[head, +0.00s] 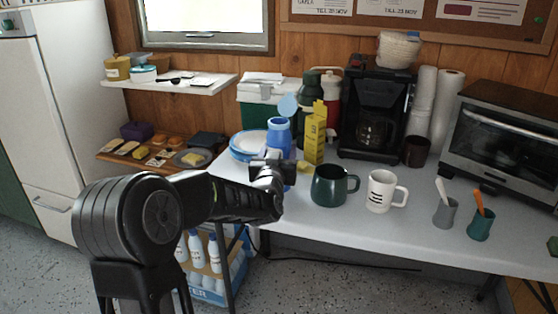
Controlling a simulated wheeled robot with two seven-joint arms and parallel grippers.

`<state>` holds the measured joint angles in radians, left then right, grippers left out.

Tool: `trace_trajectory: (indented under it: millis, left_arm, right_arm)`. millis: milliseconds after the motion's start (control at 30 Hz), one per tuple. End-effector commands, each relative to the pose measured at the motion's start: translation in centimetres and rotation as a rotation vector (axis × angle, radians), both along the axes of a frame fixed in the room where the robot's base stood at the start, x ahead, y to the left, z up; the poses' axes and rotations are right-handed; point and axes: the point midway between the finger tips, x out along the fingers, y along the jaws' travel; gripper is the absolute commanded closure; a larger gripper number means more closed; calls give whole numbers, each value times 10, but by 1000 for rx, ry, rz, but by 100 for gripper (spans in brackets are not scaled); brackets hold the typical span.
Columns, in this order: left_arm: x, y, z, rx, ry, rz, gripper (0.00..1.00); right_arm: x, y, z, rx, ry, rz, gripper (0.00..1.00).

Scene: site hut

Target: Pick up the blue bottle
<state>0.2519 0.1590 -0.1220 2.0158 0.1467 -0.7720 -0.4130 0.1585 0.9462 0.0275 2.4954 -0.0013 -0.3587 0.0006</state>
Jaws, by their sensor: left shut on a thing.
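The blue bottle (279,132) stands upright near the front left part of the white table (330,221), with a light blue loop or lid at its top. My left gripper (273,168) reaches in from the left and is shut on the blue bottle at its lower part. My right gripper does not show.
A yellow carton (315,138) stands close to the bottle's right. A dark green mug (330,187) and white mug (381,191) stand further right. Blue plates (245,147) are to the left. A coffee maker (374,110) and toaster oven (503,139) stand behind.

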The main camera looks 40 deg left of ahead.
Motion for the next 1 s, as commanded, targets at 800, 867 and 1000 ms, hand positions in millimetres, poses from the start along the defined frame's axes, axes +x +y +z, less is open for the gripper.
trace_trajectory:
  millis: [800,867,1000]
  left_arm:
    - [0,0,7,2,-4,0,100]
    - [0,0,9,2,-4,0,100]
    - [0,0,17,2,-6,0,100]
  right_arm:
    - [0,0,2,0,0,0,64]
    - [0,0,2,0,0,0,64]
    - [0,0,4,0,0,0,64]
